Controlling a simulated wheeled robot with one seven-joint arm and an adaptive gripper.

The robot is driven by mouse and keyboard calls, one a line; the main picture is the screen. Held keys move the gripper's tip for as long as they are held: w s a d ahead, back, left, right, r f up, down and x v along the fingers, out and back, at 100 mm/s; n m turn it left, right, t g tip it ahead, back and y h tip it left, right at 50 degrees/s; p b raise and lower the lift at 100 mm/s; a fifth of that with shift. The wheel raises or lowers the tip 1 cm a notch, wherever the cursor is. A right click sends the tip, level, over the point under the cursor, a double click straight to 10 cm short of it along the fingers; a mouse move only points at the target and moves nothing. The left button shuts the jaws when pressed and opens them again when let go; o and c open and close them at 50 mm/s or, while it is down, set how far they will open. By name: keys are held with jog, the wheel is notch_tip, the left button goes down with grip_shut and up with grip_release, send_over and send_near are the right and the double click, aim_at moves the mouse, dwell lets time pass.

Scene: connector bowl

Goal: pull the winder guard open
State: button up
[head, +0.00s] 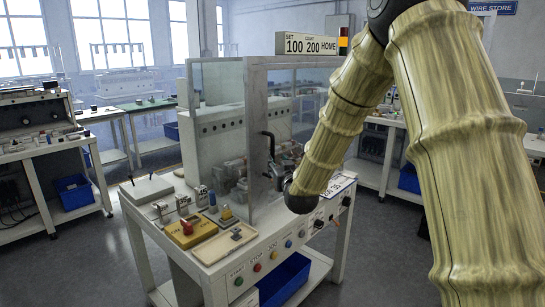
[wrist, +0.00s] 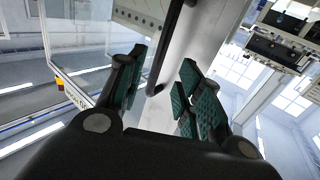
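The winder guard (head: 215,82) is a clear-panelled box with a pale frame over the winder on the bench. Its black bar handle (head: 269,141) stands out from the pale front post. In the wrist view the handle (wrist: 171,48) runs down from the top edge, and its lower end lies between my finger pads in the picture. My gripper (wrist: 163,90) is open, with green pads on both sides of the handle and gaps visible. In the head view my gripper (head: 277,172) is at the guard's front post, partly hidden by my wrist.
The bench front (head: 262,262) carries coloured buttons below the guard. A yellow box with a red button (head: 187,227) and a beige tray (head: 230,243) sit on the bench's left part. A blue bin (head: 285,280) is underneath. Other benches stand behind and left.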

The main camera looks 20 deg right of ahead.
aim_at(273, 156)
jog(key=w, duration=0.2)
jog(key=w+d, duration=0.1)
jog(key=w, duration=0.2)
jog(key=w+p, duration=0.1)
jog(key=w, duration=0.2)
jog(key=shift+d, duration=0.3)
grip_shut()
